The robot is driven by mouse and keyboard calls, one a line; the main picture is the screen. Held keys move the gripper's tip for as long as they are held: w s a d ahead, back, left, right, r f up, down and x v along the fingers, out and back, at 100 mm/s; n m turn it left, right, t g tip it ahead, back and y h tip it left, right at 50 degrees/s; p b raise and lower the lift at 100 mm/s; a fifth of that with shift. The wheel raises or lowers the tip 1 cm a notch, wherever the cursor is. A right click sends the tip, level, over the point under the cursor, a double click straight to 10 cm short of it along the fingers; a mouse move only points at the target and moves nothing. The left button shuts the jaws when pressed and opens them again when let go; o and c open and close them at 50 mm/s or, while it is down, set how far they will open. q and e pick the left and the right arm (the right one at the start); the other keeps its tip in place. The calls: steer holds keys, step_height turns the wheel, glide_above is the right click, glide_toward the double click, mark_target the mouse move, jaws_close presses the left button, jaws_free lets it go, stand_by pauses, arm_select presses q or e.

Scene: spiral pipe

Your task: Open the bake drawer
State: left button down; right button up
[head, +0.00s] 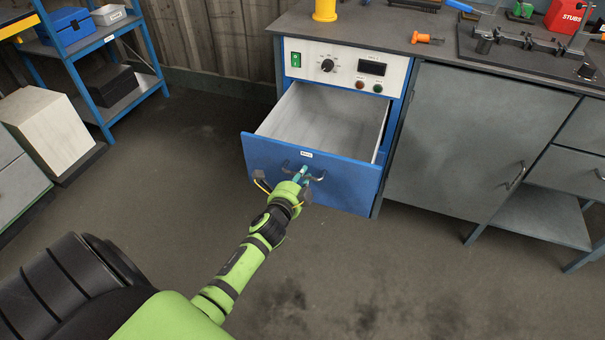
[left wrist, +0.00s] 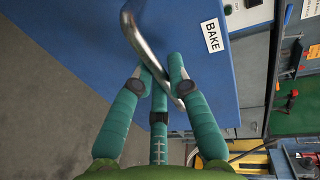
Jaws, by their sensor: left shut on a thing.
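The blue bake drawer (head: 335,184) stands pulled out from the bench front in the head view, and its pale, empty inside shows. Its label reads BAKE in the left wrist view (left wrist: 212,36). A curved metal handle (left wrist: 140,42) is fixed to the drawer front; it also shows in the head view (head: 319,179). My left gripper (head: 303,173) is at the drawer front, shut on the handle. In the left wrist view its teal fingers (left wrist: 162,85) close around the bar from both sides. My right gripper is not in view.
A control panel (head: 345,67) with a knob and buttons sits above the drawer. A closed grey cabinet (head: 470,135) stands to its right. A blue shelf rack (head: 72,50) and a pale box (head: 45,135) are at the left. The floor before the drawer is clear.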

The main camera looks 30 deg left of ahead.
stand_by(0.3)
arm_select(q)
steer(key=c, duration=1.2)
jaws_free()
steer(key=shift+s, duration=0.1)
steer(key=v, duration=1.2)
steer(key=shift+r, duration=0.1)
